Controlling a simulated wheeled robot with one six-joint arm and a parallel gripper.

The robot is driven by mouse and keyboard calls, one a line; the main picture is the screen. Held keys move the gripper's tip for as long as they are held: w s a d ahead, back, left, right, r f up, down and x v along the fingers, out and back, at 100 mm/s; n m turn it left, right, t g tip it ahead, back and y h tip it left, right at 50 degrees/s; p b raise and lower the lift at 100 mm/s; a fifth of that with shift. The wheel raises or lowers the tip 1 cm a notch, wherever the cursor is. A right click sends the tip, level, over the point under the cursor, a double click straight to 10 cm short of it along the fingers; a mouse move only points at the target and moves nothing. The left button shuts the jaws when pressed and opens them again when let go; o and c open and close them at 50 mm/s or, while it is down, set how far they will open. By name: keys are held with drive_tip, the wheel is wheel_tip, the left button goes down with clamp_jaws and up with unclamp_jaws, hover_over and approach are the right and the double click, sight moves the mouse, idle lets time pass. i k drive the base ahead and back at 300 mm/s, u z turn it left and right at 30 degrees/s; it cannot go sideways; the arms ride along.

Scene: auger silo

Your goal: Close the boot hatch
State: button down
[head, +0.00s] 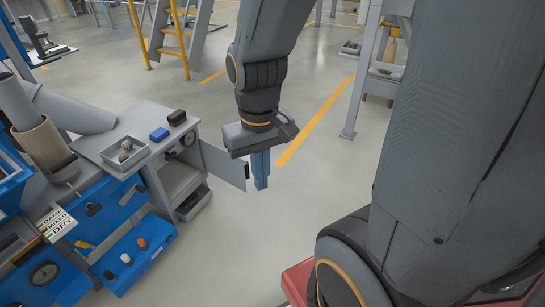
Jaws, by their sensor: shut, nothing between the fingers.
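The boot hatch appears to be the grey flat panel (222,165) standing open at the right side of the grey cabinet (178,172). It sticks out to the right from the cabinet's corner, with a small dark piece at its free edge. The cabinet's opening shows a shelf space inside. My gripper (261,184) points down with its blue fingers shut and empty. It is just right of the panel's free edge in the picture; I cannot tell whether they touch.
On the cabinet top are a grey tray (125,149) with small pieces, a blue block (159,134) and a black block (177,117). A blue panel with knobs (135,258) stands front left. A yellow ladder (178,40) is behind. Floor right of the hatch is clear.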

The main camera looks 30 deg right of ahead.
sight(218, 162)
drive_tip(key=z, duration=1.3)
drive_tip(key=i, duration=3.25)
drive_tip(key=u, duration=2.3)
drive_tip(key=k, duration=0.6)
